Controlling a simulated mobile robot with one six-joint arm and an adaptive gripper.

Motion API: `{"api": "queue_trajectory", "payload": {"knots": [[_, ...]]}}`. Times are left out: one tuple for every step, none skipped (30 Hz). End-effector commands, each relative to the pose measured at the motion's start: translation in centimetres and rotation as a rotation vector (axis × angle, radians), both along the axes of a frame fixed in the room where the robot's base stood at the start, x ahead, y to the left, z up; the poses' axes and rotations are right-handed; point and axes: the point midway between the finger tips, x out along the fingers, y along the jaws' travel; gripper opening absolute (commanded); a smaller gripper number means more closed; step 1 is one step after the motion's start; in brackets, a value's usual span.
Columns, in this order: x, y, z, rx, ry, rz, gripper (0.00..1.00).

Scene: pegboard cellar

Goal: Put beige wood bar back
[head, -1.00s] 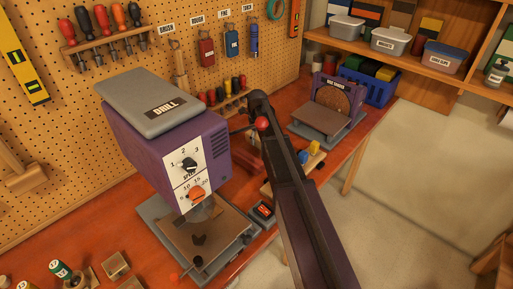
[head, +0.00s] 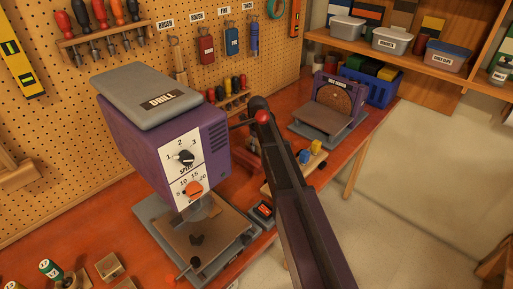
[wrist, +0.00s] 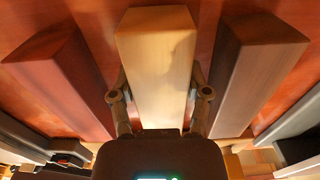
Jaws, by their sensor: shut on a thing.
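The beige wood bar (wrist: 155,60) stands in the middle of the wrist view, between my gripper's two fingers (wrist: 160,98). The fingers are shut on its sides. A reddish bar (wrist: 58,75) is to its left and a dark brown bar (wrist: 250,70) to its right, both apart from the beige one. A red-orange surface shows behind the bars. In the head view the beige bar cannot be made out, and my gripper is hidden behind my arm and the drill.
The purple drill (head: 165,140) stands close on the left, with a red-knobbed lever (head: 262,117) beside my arm. A disc sander (head: 335,105) stands farther back, before a blue crate (head: 372,86). Small blue and yellow pieces (head: 310,152) lie right of my arm. Open floor lies at right.

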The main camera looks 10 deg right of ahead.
Motion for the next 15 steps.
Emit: {"api": "queue_trajectory", "payload": {"knots": [[0.00,-0.01,0.01,0.000,0.000,0.000,0.05],[0.00,-0.01,0.03,0.000,0.000,0.000,0.05],[0.00,-0.01,0.05,0.000,0.000,0.000,0.05],[0.00,-0.02,0.05,0.000,0.000,0.000,0.05],[0.00,-0.03,0.05,0.000,0.000,0.000,0.05],[0.00,-0.03,0.05,0.000,0.000,0.000,0.05],[0.00,-0.03,0.05,0.000,0.000,0.000,0.05],[0.00,-0.04,0.02,0.000,0.000,0.000,0.05],[0.00,-0.04,-0.07,0.000,0.000,0.000,0.05],[0.00,-0.04,-0.16,0.000,0.000,0.000,0.05],[0.01,-0.04,-0.25,0.000,0.000,-0.001,0.05],[0.01,-0.04,-0.35,0.000,0.000,-0.001,0.05],[0.01,-0.04,-0.27,0.000,0.000,-0.001,0.68],[0.01,-0.04,-0.23,0.000,0.000,-0.001,0.77],[0.00,-0.06,-0.22,0.000,0.000,-0.001,0.89]]}}
